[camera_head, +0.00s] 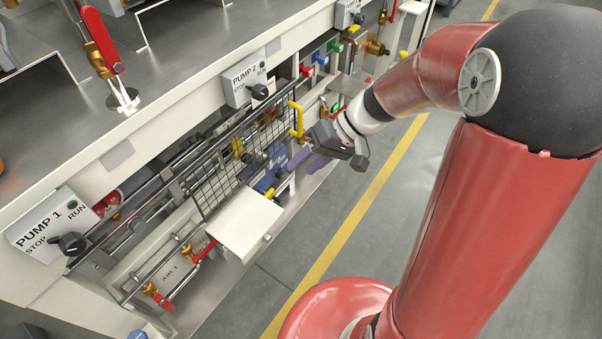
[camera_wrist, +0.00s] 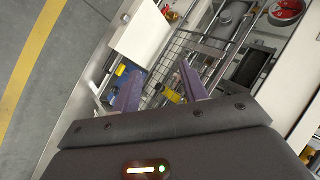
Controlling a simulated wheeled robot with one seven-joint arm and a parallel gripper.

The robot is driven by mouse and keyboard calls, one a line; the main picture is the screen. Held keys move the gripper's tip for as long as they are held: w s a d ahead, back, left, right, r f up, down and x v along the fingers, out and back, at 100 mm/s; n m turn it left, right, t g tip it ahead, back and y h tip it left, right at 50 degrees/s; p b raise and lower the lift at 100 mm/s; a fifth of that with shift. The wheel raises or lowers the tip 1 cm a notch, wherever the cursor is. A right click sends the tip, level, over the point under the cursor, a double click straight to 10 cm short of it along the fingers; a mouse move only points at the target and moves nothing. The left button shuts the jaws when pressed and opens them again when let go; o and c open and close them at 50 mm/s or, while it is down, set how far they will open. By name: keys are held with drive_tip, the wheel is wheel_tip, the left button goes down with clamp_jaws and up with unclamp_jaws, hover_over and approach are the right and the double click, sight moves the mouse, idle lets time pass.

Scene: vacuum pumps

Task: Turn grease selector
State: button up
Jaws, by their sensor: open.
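I cannot pick out a label reading grease selector in either view. A yellow handle (camera_head: 297,118) stands upright beside the wire mesh guard, just up and left of my gripper (camera_head: 303,163) in the head view. In the wrist view my gripper (camera_wrist: 160,72) has its two purple fingers apart with nothing held between them. A yellow part (camera_wrist: 172,95) shows beyond the fingers, close to the right one; I cannot tell whether it is the same handle. Blue parts (camera_head: 267,181) lie left of the fingers in the head view. My wrist hides part of the bench there.
The mesh guard (camera_head: 215,188) and rails run along the bench front. A white cover plate (camera_head: 246,222) juts out nearby. Switch boxes for Pump 1 (camera_head: 45,224) and Pump 2 (camera_head: 248,78) sit above. Red-handled valves (camera_head: 204,251) are lower left. The floor (camera_head: 330,225) beside the bench is clear.

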drive_tip(key=w+a+f+m+t+y+b, duration=0.1)
drive_tip(key=w+f+t+y, duration=0.15)
drive_tip(key=w+f, duration=0.4)
drive_tip(key=w+a+f+m+t+y+b, duration=0.1)
drive_tip(key=w+f+m+t+y, duration=0.2)
drive_tip(key=f, duration=0.7)
drive_tip(key=w+a+f+t+y+b, duration=0.1)
drive_tip(key=w+f+t+y+b, duration=0.1)
drive_tip(key=w+f, duration=0.5)
drive_tip(key=m+t+h, duration=0.2)
drive_tip(key=m+t, duration=0.1)
drive_tip(key=t, duration=0.1)
approach(283, 176)
drive_tip(key=x, duration=0.2)
drive_tip(key=shift+a+f, duration=0.1)
drive_tip(key=shift+f, duration=0.05)
drive_tip(key=shift+a, duration=0.1)
drive_tip(key=shift+b+x, duration=0.9)
drive_tip(key=shift+x, duration=2.5)
